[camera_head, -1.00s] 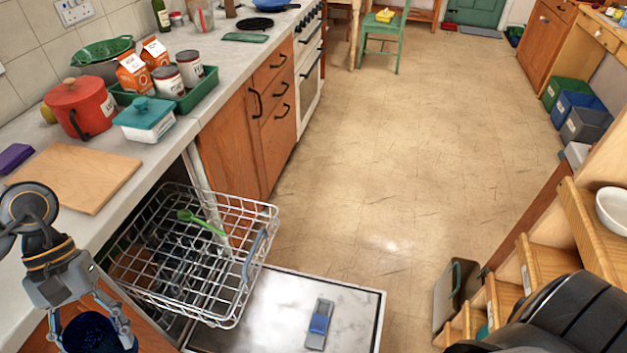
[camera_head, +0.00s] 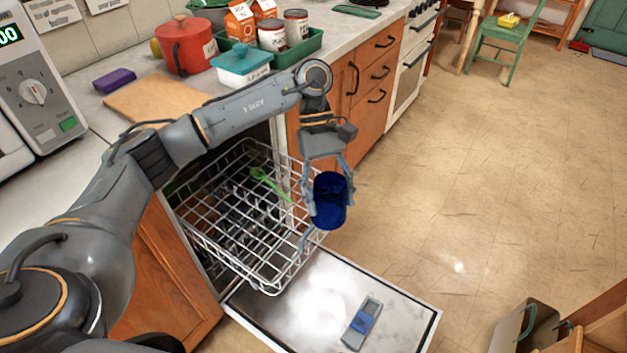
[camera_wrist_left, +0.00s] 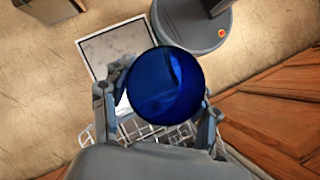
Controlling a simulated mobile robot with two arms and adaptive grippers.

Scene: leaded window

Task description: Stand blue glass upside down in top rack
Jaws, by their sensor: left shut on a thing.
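The blue glass (camera_head: 330,200) is held in my left gripper (camera_head: 327,192), which is shut on it from both sides. In the head view it hangs in front of the right front edge of the top rack (camera_head: 262,275), and I cannot tell its height above the rack. The left wrist view shows the glass (camera_wrist_left: 165,86) as a round blue shape between the fingers (camera_wrist_left: 158,100); which end is open is unclear. The rack is white wire, pulled out of the dishwasher, and holds a green utensil (camera_head: 268,184). My right gripper is out of view.
The dishwasher door (camera_head: 285,310) lies open below the rack, with a grey and blue object (camera_head: 362,323) on it. The counter at the left holds a cutting board (camera_head: 150,98), a red pot (camera_head: 187,47) and a microwave (camera_head: 35,85).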

